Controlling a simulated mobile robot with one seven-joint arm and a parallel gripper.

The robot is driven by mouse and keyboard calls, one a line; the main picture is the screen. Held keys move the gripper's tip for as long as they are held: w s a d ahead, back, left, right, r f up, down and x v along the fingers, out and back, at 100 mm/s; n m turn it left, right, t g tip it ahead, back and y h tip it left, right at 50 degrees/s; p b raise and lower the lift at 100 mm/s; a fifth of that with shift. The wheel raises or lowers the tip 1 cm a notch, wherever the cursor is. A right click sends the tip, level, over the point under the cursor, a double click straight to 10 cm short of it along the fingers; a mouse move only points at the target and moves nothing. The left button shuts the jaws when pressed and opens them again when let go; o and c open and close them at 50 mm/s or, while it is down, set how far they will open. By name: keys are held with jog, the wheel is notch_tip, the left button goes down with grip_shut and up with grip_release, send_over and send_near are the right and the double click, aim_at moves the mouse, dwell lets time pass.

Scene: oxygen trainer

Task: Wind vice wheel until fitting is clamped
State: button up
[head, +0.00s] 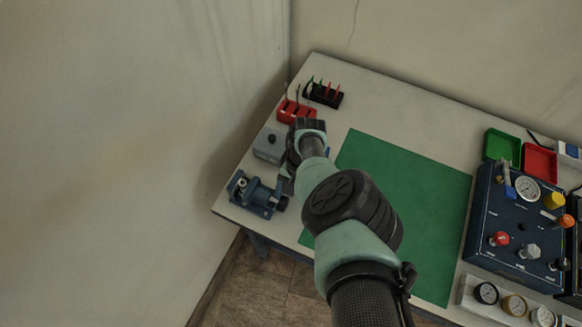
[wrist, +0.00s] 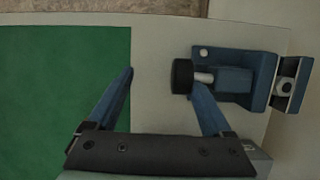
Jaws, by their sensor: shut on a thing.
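The blue vice (head: 258,195) stands at the table's near left corner; it also shows at the right of the wrist view (wrist: 235,78). Its black wheel (wrist: 182,76) sits on a pale shaft facing left. My gripper (wrist: 163,76) is shut on the wheel, whose right side the right fingertip overlaps. The left finger looks well apart from the wheel, so the contact is unclear. A small round piece (wrist: 286,87) shows at the vice's far right end; I cannot tell whether it is the fitting. In the head view my arm hides most of the gripper.
A grey box (head: 268,145) and a red rack (head: 296,111) stand behind the vice. A green mat (head: 410,185) lies clear to the right. A blue gauge panel (head: 500,215) and red and green trays stand farther right.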

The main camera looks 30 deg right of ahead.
jog(key=w+a+v, duration=0.1)
jog(key=w+v, duration=0.1)
jog(key=v, duration=1.2)
jog(key=shift+w+r+y, duration=0.15)
jog(key=shift+w+y, duration=0.15)
jog(key=shift+w, duration=0.1)
jog(key=s, duration=0.1)
jog(key=s+r, duration=0.1)
jog(key=shift+s, duration=0.3)
jog(key=shift+c, duration=0.2)
jog(key=w+b+v, duration=0.1)
jog(key=b+v, duration=0.3)
jog(key=v, duration=0.9)
jog(key=shift+d+r, duration=0.2)
jog(key=shift+r, duration=0.05)
jog(key=shift+f, duration=0.15)
